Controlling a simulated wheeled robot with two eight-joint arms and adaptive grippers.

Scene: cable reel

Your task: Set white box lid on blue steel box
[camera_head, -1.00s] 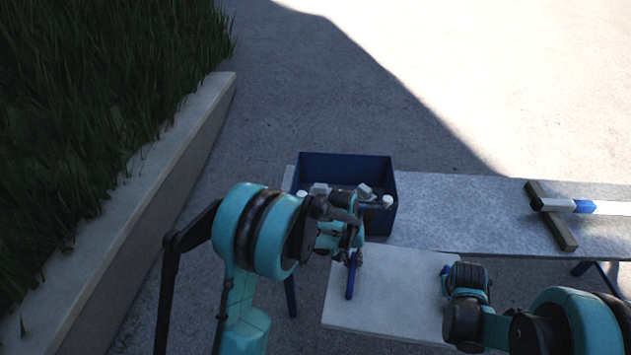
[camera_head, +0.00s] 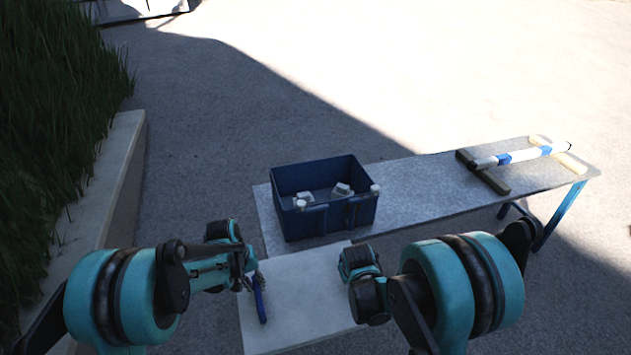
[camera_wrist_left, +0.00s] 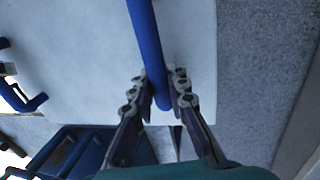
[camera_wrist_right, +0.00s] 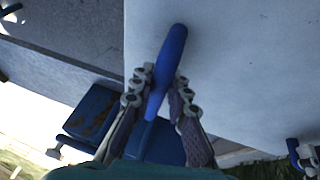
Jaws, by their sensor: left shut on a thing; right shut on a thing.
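The white lid (camera_head: 300,303) is a flat pale panel held level in front of the table, with blue handles at its two sides. My left gripper (camera_head: 250,283) is shut on the lid's left blue handle (camera_head: 261,304); that handle also shows between the fingers in the left wrist view (camera_wrist_left: 147,45). My right gripper (camera_wrist_right: 158,92) is shut on the other blue handle (camera_wrist_right: 170,60); in the head view my arm hides that handle. The blue steel box (camera_head: 345,216) stands open on the table just beyond the lid, with pale items inside.
The grey table (camera_head: 425,185) runs off to the right. A white and blue bar (camera_head: 525,156) rests on dark and pale supports at its far end. A low wall (camera_head: 122,165) with grass stands at the left.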

